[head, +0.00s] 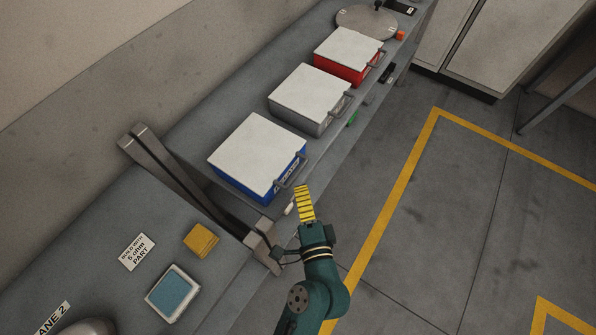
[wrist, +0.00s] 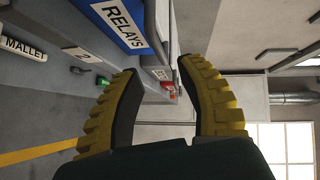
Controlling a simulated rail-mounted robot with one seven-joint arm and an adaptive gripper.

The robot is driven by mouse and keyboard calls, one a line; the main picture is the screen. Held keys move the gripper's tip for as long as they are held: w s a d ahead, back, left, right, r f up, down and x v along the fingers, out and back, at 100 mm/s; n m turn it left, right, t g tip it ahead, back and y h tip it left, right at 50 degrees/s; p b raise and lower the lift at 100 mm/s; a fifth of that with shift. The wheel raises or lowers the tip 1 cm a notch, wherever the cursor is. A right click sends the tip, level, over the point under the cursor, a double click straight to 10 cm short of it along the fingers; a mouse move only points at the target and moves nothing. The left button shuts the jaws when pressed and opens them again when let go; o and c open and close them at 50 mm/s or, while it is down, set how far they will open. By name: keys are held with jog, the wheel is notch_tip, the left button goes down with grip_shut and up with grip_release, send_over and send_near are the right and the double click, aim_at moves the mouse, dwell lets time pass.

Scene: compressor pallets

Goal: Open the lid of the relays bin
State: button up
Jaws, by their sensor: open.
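The relays bin is the blue bin (head: 296,165) nearest me on the bench in the head view, with its white lid (head: 256,152) lying shut on top. A grey handle (head: 291,170) sits on its front side. In the wrist view its blue face (wrist: 118,22) and RELAYS label (wrist: 122,18) show at the top. My gripper (head: 304,188), with yellow fingers, is just in front of the bin, near the handle and apart from it. In the wrist view my gripper (wrist: 158,70) is open, with nothing held between the fingers.
A grey bin (head: 310,100) and a red bin (head: 347,57), both with shut lids, stand farther along the bench. The floor to the right is free.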

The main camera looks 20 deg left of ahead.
aim_at(298, 172)
jog(key=x, duration=0.7)
jog(key=shift+w+a, duration=0.15)
jog(key=shift+w, duration=0.05)
grip_shut()
